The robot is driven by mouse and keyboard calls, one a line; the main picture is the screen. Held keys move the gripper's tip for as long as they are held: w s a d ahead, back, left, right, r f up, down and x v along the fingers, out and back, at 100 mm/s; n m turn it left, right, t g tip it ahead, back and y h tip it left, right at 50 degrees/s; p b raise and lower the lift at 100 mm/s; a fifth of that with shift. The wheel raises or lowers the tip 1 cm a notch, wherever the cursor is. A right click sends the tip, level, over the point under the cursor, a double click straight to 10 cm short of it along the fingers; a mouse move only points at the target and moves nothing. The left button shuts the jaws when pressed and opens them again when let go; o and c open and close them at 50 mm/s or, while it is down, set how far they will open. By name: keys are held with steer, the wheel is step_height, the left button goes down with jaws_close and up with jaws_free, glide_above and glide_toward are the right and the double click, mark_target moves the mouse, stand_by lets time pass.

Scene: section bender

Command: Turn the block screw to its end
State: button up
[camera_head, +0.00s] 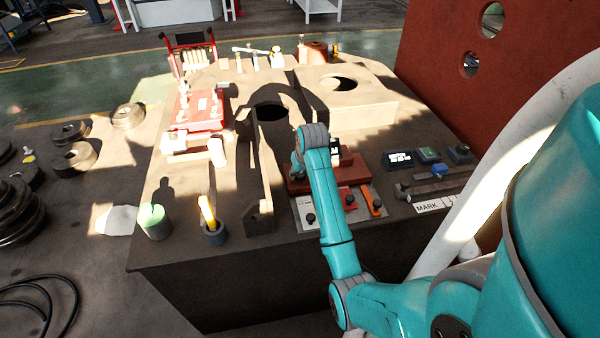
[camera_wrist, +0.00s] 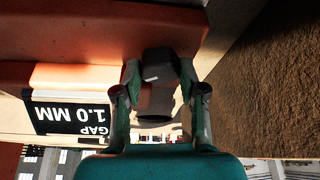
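In the wrist view, a dark faceted screw head (camera_wrist: 160,65) sits below the edge of a red-brown block (camera_wrist: 90,30). My gripper (camera_wrist: 160,75) has its two fingers spread, one on each side of the screw head. I cannot tell whether they press on it or stand just clear. A black label (camera_wrist: 70,118) reading "GAP 1.0 MM" shows upside down beside it. In the head view, the red-brown block (camera_head: 355,173) is partly behind my arm, and my fingertips and the screw are hidden.
A panel with dark knobs and a red plate (camera_head: 347,198) lies in front of the block. A small display (camera_head: 398,160) and buttons are to its right. A tan upright plate (camera_head: 262,180) stands to the left. A green-topped cup (camera_head: 154,222) is near the table's left front edge.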

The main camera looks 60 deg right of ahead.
steer(key=c, duration=0.3)
steer(key=shift+c, duration=0.2)
steer(key=m, duration=0.2)
steer(key=m+g+h, duration=0.1)
steer(key=m, duration=0.1)
steer(key=shift+w+m+g, duration=0.1)
steer(key=shift+m+g, duration=0.2)
steer(key=m, duration=0.2)
steer(key=m+g, duration=0.1)
steer(key=m, duration=0.1)
steer(key=shift+m+g+h, duration=0.3)
steer(key=o, duration=1.1)
steer(key=shift+o, duration=0.2)
